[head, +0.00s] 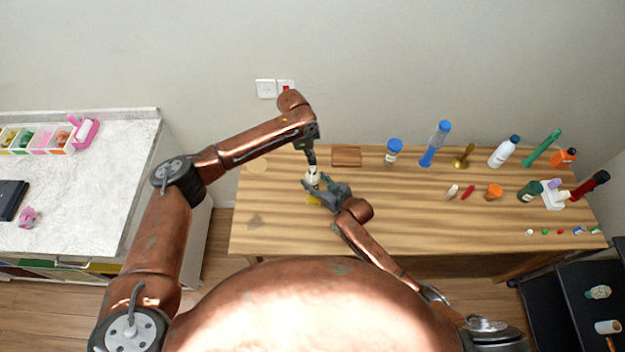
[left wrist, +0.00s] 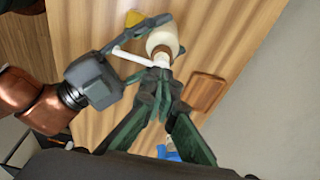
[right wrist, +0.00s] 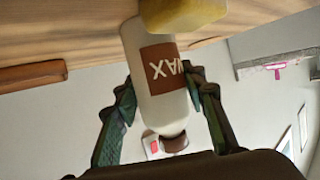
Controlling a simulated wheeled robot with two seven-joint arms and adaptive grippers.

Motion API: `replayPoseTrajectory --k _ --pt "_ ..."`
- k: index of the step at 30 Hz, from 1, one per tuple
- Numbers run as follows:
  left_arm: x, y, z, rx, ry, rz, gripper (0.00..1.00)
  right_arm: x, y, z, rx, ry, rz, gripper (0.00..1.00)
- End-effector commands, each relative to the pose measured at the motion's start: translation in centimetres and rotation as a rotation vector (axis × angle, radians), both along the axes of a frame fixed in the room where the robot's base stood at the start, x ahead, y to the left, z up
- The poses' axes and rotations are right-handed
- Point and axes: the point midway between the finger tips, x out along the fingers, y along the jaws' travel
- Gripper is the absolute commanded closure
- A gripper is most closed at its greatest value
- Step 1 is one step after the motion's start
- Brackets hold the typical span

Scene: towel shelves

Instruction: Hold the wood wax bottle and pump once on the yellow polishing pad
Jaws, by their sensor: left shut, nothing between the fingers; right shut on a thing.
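The wood wax bottle (right wrist: 160,85) is white with a brown WAX label, which appears upside down in the right wrist view. My right gripper (head: 318,188) is shut around its body, one finger on each side. The bottle's white pump nozzle (left wrist: 132,57) shows in the left wrist view, pointing toward the yellow pad's side. My left gripper (left wrist: 160,78) is shut and empty, its fingertips at the pump head; contact is hard to tell. The yellow polishing pad (right wrist: 182,12) lies on the table beside the bottle, partly hidden by my right gripper in the head view (head: 313,200).
The wooden table (head: 400,220) has free room front and centre. A brown wooden block (head: 346,157) lies just right of the bottle. A blue-capped jar (head: 393,150), a blue tube (head: 434,145) and several bottles stand farther right. A marble-topped counter (head: 95,190) stands left.

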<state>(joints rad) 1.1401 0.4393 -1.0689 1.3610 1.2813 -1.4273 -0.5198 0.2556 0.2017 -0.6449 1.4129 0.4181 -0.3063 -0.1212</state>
Motion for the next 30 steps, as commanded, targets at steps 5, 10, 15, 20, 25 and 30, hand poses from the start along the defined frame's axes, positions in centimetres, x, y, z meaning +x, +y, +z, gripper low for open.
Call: replayPoseTrajectory --k 5,10,15,20,25,30 --pt "-0.1 0.0 -0.7 0.000 0.001 0.000 1.00 0.0 0.0 0.0 0.000 0.000 0.000 0.91" --pt "-0.1 0.0 -1.3 0.001 0.001 -0.001 1.00 0.0 0.0 0.0 0.000 0.000 0.000 0.91" --pt "-0.1 0.0 -1.8 0.001 0.001 -0.001 1.00 0.0 0.0 0.0 0.000 0.000 0.000 0.91" --pt "0.0 0.0 -2.1 0.001 0.000 -0.001 1.00 0.0 0.0 0.0 0.000 0.000 0.000 0.91" --pt "0.0 0.0 -2.2 0.001 0.001 0.000 1.00 0.0 0.0 0.0 -0.001 -0.001 0.000 0.91" --pt "0.0 0.0 -1.7 0.001 0.001 0.000 1.00 0.0 0.0 0.0 -0.001 -0.001 0.000 0.91"
